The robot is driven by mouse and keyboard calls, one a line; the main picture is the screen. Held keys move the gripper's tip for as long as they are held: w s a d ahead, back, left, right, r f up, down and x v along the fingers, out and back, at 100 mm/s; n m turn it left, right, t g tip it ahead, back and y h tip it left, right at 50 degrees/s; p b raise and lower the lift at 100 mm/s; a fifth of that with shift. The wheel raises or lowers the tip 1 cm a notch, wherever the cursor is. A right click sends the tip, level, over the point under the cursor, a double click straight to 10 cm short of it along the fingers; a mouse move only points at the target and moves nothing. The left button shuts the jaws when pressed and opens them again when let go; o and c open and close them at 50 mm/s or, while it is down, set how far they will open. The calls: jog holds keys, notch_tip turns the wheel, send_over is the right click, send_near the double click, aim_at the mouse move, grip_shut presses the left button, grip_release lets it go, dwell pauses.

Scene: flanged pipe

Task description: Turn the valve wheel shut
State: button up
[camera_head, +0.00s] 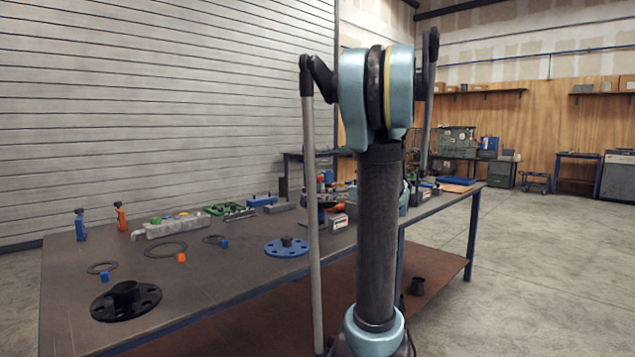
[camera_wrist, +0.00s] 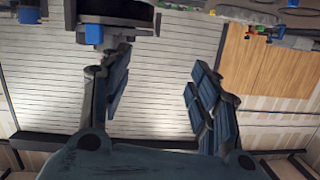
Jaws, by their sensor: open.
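I cannot make out a valve wheel with certainty in either view. My gripper (camera_wrist: 160,65) is open, with a wide empty gap between its two fingers in the wrist view. A dark, rounded part (camera_wrist: 120,14) shows at the top of the wrist view, beyond the left finger and cut off by the edge; I cannot tell what it is. In the head view my upright arm covers part of the table, and my gripper cannot be made out there. A black flange (camera_head: 126,300) and a blue flange (camera_head: 287,248) lie flat on the table.
The long table (camera_head: 215,285) also bears flat dark rings (camera_head: 166,250), a grey block with coloured knobs (camera_head: 172,227), a blue bottle (camera_head: 80,225) and an orange bottle (camera_head: 121,217). Small parts crowd its far end. Open floor (camera_head: 530,270) lies to the right.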

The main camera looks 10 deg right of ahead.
aim_at(322, 178)
jog(key=w+d+r+t, duration=0.3)
jog(key=w+d, duration=0.2)
jog(key=d, duration=0.1)
jog(key=x, duration=1.6)
jog(key=shift+w+a+f, duration=0.1)
jog(key=shift+w+a, duration=0.1)
jog(key=shift+w, duration=0.05)
jog(key=c, duration=1.1)
jog(key=shift+a, duration=0.25)
jog(key=shift+d, duration=0.2)
